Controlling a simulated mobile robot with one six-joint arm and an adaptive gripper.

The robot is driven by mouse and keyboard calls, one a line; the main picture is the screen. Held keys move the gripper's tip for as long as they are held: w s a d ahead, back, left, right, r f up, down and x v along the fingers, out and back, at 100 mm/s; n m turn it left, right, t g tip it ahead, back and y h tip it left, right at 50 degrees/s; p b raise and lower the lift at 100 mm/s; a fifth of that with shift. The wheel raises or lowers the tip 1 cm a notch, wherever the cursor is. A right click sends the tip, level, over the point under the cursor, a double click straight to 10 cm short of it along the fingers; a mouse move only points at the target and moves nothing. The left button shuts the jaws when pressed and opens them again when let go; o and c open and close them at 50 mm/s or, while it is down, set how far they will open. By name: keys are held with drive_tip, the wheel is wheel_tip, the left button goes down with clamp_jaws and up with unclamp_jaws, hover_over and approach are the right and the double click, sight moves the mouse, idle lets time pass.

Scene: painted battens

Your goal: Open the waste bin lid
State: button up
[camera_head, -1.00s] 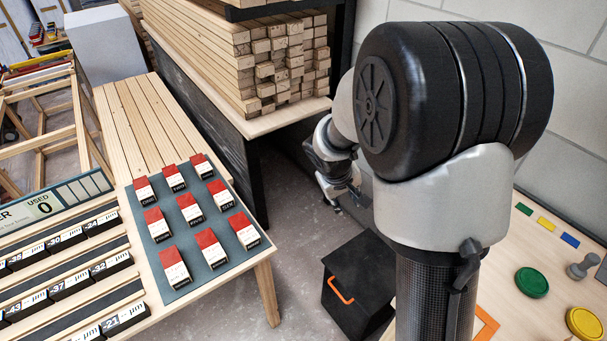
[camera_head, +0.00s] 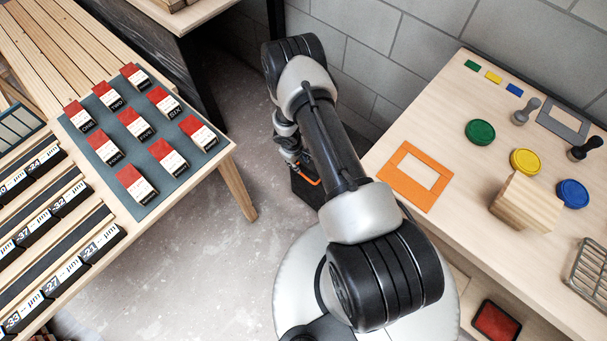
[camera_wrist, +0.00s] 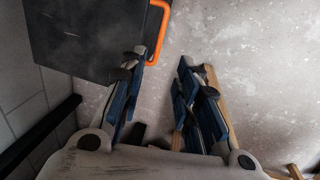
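The waste bin (camera_head: 304,194) is a dark box on the floor between the two benches, mostly hidden by my arm in the head view. Its orange handle (camera_head: 313,181) shows beside my gripper (camera_head: 292,157). In the wrist view the bin's dark flat surface (camera_wrist: 85,35) fills the upper left, with the orange U-shaped handle (camera_wrist: 163,22) at its right edge. My gripper (camera_wrist: 165,62) is open and empty, its blue-padded fingers apart. The left fingertip is close to the handle's lower end; I cannot tell whether they touch. The lid appears down.
A bench (camera_head: 455,120) with an orange frame, coloured discs and a wooden block stands right. A table with red-and-white boxes on a grey mat (camera_head: 172,181) stands left. A block wall (camera_head: 400,65) is behind the bin. Grey floor (camera_head: 195,255) is free between the benches.

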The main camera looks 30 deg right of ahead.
sight(304, 176)
drive_tip(key=d+f+b, duration=0.1)
drive_tip(key=f+b, duration=0.1)
drive_tip(key=f, duration=0.3)
drive_tip(key=f+b, duration=0.2)
drive_tip(key=f, duration=0.2)
drive_tip(key=w+d+f+b, duration=0.1)
drive_tip(key=f+b, duration=0.1)
drive_tip(key=f, duration=0.3)
drive_tip(key=shift+d+f, duration=0.3)
drive_tip(key=shift+c, duration=0.4)
clamp_jaws()
drive_tip(key=shift+r, duration=0.1)
